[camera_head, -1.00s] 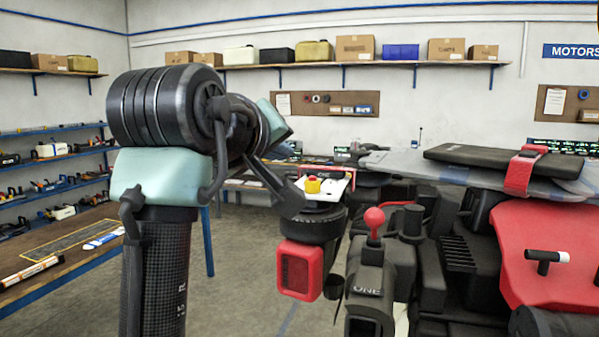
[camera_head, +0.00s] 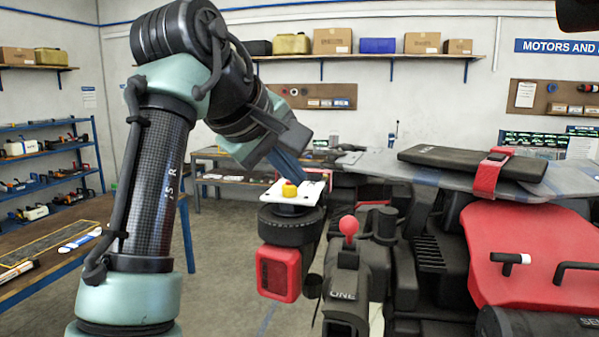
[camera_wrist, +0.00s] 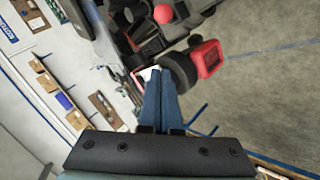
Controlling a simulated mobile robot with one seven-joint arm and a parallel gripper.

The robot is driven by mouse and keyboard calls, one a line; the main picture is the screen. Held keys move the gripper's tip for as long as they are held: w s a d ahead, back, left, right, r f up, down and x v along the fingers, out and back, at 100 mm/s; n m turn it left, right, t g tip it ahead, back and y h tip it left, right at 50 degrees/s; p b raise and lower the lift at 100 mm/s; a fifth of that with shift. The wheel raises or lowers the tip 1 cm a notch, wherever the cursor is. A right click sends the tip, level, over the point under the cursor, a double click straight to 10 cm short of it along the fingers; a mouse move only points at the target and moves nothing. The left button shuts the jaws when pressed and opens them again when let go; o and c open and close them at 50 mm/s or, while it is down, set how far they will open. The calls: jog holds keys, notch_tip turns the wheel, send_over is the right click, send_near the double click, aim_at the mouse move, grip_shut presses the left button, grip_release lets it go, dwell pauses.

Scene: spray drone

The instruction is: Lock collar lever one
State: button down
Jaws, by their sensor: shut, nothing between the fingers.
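The lever of collar one ends in a red ball knob (camera_head: 349,226). It stands upright on a black collar body (camera_head: 343,290) marked ONE, at the near side of the drone. In the wrist view the red knob (camera_wrist: 163,14) is at the top, beyond my fingers. My gripper (camera_head: 298,178) is shut and empty, its blue fingers angled down to the right, up and left of the knob and apart from it. In the wrist view my gripper (camera_wrist: 158,76) shows both fingers together. The fingertips appear near a white plate with a yellow knob (camera_head: 289,190), but contact cannot be told.
A black round motor with a red block (camera_head: 278,273) is left of the collar. A red tank (camera_head: 530,245) is at right. A wooden bench (camera_head: 50,250) is at left; open floor lies between.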

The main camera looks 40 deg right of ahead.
aim_at(349, 233)
jog(key=d+f+p, duration=0.3)
jog(key=d+f, duration=0.3)
jog(key=shift+s+d+f, duration=0.2)
jog(key=shift+s+f, duration=0.2)
jog(key=shift+s+a+f+h+b, duration=0.25)
jog(key=shift+h+b, duration=0.15)
jog(key=shift+b, duration=0.25)
jog(key=shift+t, duration=0.3)
jog(key=shift+s+a+f+b, duration=0.1)
jog(key=shift+f+b, duration=0.2)
jog(key=shift+b, duration=0.3)
